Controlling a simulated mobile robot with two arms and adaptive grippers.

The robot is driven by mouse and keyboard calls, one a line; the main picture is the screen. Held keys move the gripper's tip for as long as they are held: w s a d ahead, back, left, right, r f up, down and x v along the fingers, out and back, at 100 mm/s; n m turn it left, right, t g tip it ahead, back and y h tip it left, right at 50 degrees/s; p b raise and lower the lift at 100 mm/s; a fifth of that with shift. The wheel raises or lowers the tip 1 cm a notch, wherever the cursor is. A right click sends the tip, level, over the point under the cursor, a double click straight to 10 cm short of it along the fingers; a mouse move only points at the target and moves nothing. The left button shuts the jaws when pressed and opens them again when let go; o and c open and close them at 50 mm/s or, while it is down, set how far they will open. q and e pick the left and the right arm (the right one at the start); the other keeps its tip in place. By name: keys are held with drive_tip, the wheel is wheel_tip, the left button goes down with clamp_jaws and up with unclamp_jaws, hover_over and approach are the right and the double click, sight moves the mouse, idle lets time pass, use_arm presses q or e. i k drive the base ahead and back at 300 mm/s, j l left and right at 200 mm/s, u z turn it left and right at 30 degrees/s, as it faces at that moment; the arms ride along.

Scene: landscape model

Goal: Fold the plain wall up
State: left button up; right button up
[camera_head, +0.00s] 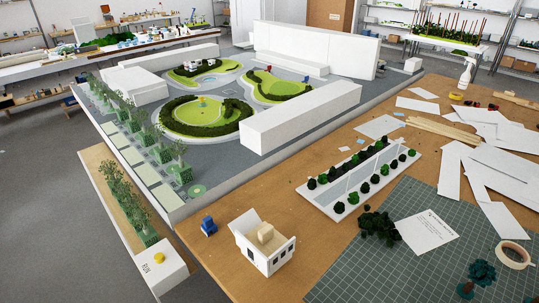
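A small white model house (280,257) without a roof stands on the near part of the wooden table. A wall with small dark window openings faces the front right. A plain white wall (246,221) shows at its back left; I cannot tell clearly whether any wall lies folded down. A beige block (265,233) sits inside the house. Neither my left nor my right gripper is in view.
A small blue object (208,226) stands left of the house. A white planted strip (345,205) with bushes lies behind right, and a green cutting mat (385,270) to the right. The large landscape model (232,170) fills the back. A white box with a yellow button (160,258) is at left.

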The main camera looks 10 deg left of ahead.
sight(250, 220)
drive_tip(key=j, duration=0.4)
drive_tip(key=k+j+z, duration=0.1)
drive_tip(key=j, duration=0.25)
drive_tip(key=k+j, duration=0.15)
drive_tip(key=j, duration=0.25)
drive_tip(key=j+z, duration=0.1)
drive_tip(key=j, duration=0.25)
drive_tip(key=i, duration=0.5)
